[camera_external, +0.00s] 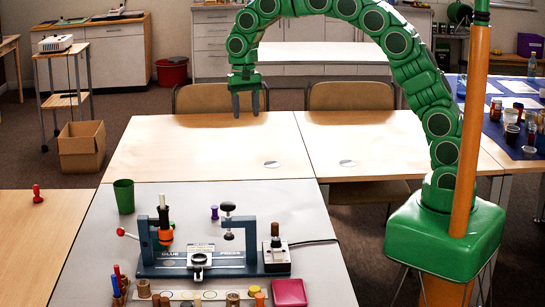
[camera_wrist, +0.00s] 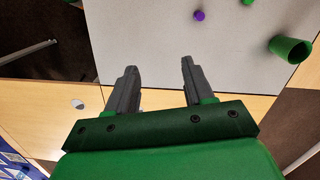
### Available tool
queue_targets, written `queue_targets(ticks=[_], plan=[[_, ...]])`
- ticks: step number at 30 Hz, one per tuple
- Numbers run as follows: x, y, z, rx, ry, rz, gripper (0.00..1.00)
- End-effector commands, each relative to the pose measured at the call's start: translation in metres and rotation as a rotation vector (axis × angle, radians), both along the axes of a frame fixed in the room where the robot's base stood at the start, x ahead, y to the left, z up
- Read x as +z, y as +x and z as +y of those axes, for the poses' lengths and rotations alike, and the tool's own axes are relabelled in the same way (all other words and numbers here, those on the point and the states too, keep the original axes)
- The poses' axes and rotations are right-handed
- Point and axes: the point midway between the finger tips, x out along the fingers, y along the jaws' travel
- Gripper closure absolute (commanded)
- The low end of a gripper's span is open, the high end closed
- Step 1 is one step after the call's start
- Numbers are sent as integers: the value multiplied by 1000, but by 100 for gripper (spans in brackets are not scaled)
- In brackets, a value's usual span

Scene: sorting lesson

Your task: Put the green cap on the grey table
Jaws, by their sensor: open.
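The grey table (camera_external: 325,275) fills the front of the external view and also shows in the wrist view (camera_wrist: 150,30). A small green thing (camera_external: 171,224), possibly the green cap, shows at the left part of the glue press; I cannot tell its exact shape or support. A small green piece (camera_wrist: 247,2) shows at the top edge of the wrist view, partly cut off. My gripper (camera_external: 246,108) is open and empty, pointing down above the wooden tables behind the grey one. In the wrist view its two fingers (camera_wrist: 159,66) are apart with nothing between them.
A green cup (camera_external: 124,196) and a purple piece (camera_external: 214,212) stand on the grey table. A red pawn-like piece (camera_external: 37,193) stands on the left wooden table. The back wooden tables are mostly clear.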

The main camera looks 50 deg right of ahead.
Motion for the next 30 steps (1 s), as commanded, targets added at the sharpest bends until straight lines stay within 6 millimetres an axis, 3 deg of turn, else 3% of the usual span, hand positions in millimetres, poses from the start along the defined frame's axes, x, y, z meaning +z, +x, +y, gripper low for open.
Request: queue_targets(ticks=[15, 30], plan=[[43, -103, -87, 147, -2, 10, 48], [57, -221, -151, 296, 3, 25, 48]])
